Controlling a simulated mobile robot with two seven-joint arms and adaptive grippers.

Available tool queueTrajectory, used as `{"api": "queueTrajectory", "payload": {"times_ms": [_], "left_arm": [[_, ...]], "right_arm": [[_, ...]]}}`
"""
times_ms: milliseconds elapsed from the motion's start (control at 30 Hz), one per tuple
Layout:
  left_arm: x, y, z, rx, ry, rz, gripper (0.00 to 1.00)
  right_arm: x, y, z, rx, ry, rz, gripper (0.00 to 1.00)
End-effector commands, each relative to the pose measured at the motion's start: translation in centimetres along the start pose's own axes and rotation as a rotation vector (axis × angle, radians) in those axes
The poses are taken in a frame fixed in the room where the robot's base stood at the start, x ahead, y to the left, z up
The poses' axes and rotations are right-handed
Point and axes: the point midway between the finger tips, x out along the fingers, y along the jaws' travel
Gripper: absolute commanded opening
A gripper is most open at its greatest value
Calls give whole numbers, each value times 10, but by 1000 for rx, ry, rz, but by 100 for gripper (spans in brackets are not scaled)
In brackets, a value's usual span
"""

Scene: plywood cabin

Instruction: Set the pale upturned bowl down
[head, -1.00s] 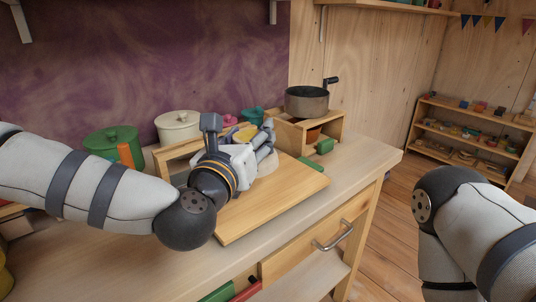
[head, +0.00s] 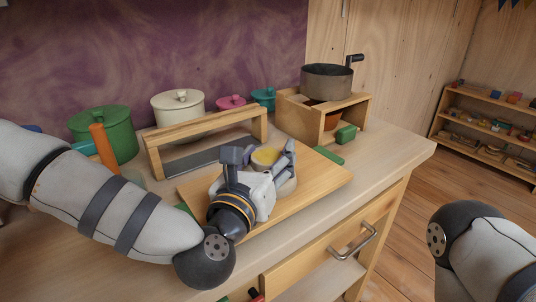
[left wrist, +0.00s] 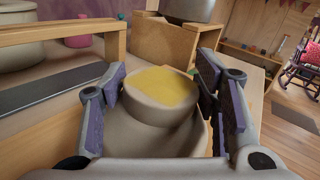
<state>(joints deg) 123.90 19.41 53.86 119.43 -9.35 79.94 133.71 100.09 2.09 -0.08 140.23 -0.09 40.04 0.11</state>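The pale upturned bowl (left wrist: 145,140) is between the fingers of my left gripper (left wrist: 160,95), which looks shut on its sides. In the head view my left gripper (head: 277,176) is low over the wooden board (head: 315,178). The gripper hides most of the bowl and its lower edge, so I cannot tell whether it touches the board. My right gripper is out of view; only my right arm shows.
Behind the board stand a wooden bridge-shaped frame (head: 205,126), a green pot (head: 105,133) and a cream pot (head: 178,106). A wooden stand (head: 322,116) with a dark pan (head: 327,82) is at the back right. The board's right part is clear.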

Motion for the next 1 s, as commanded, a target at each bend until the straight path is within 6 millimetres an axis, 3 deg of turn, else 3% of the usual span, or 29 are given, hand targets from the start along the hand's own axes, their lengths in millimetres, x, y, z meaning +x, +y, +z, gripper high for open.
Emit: {"api": "queueTrajectory", "payload": {"times_ms": [400,800,1000], "left_arm": [[-3,-1,5,1,-2,-2,69],[-86,-1,2,-1,2,-2,69],[-115,-1,6,2,-4,-1,69]], "right_arm": [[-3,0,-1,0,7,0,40],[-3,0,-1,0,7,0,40],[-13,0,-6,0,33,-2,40]]}}
